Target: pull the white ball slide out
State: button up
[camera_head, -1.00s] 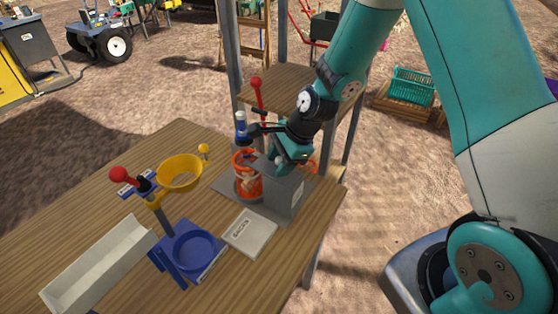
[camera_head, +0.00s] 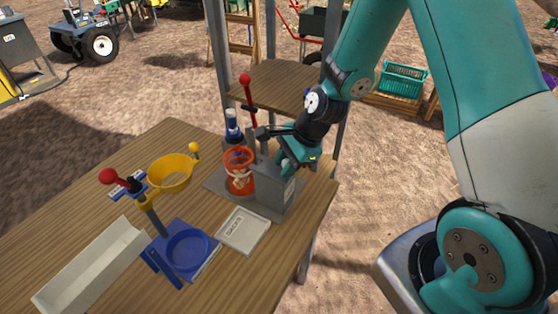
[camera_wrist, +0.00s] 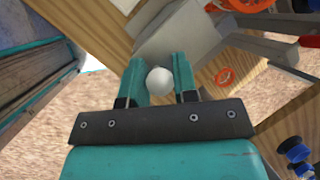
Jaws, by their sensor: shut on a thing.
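The white ball (camera_wrist: 159,81) shows in the wrist view between the two teal fingers of my gripper (camera_wrist: 159,80), which is shut on it. Just beyond the ball is a grey box (camera_wrist: 180,35). In the head view my gripper (camera_head: 284,165) is at the right side of the grey box (camera_head: 276,187), and the ball is hidden there. An orange-red cylinder (camera_head: 239,173) with pale pieces in it stands at the left of the box. The slide itself I cannot make out.
The wooden table (camera_head: 90,215) also holds a yellow ring funnel (camera_head: 170,183), a blue round holder (camera_head: 187,247), a white trough (camera_head: 90,268) and a pale tray (camera_head: 243,229). A red-knobbed lever (camera_head: 249,100) rises behind the box. Open ground lies right of the table.

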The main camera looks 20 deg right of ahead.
jog(key=shift+s+d, duration=0.2)
jog(key=shift+s, duration=0.2)
jog(key=o, duration=1)
jog(key=shift+s, duration=0.1)
jog(key=shift+r, duration=0.1)
jog(key=shift+r+p, duration=0.2)
jog(key=shift+p, duration=0.1)
notch_tip(320, 180, up, 6)
jog(key=p, duration=0.5)
jog(key=shift+f, duration=0.3)
